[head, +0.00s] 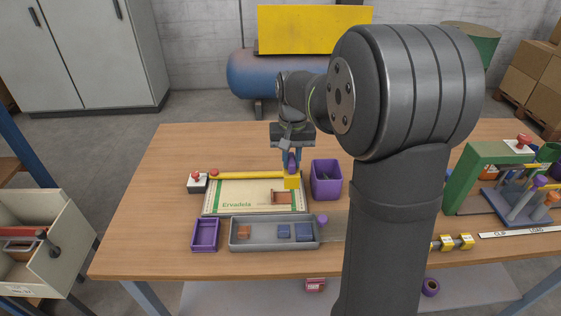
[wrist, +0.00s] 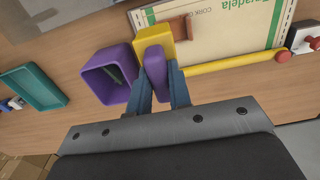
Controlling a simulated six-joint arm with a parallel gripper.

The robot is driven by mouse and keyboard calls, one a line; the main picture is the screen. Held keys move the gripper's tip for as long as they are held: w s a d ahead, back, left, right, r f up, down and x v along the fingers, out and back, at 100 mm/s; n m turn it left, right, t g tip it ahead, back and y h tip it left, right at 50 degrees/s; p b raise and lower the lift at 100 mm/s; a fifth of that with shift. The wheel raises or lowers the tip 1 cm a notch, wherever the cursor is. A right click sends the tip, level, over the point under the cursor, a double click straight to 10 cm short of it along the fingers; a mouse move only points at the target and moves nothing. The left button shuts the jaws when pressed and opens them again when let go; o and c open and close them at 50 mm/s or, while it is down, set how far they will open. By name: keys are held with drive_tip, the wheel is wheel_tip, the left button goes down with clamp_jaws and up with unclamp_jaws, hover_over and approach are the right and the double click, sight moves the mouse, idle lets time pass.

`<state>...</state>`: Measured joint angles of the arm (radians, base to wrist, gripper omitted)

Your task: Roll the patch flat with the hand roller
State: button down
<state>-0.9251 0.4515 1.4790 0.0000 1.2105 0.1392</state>
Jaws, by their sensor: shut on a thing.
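The sack (head: 232,206) lies flat on the table with green print on it. A brown patch (head: 281,197) is on its right part, and it also shows in the wrist view (wrist: 180,28). My gripper (head: 291,163) points down and is shut on the purple handle of what looks like the hand roller (wrist: 153,60). The tool's yellow head (head: 292,183) is at the sack's upper right corner, just behind the patch. In the wrist view the head is beside the patch; I cannot tell whether it touches the sack.
A yellow bar (head: 250,175) with a red knob lies along the sack's back edge. A purple bin (head: 326,194) stands close right of the tool. A grey tray (head: 270,242) with blocks and a purple tray (head: 205,249) are in front. A red-button box (head: 197,187) stands left.

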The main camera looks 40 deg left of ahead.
drive_tip(key=shift+f, duration=3.05)
drive_tip(key=shift+f, duration=0.3)
drive_tip(key=shift+s+a, duration=2.15)
drive_tip(key=shift+w+d, duration=2.1)
drive_tip(key=shift+d, duration=0.05)
drive_tip(key=shift+r, duration=3.5)
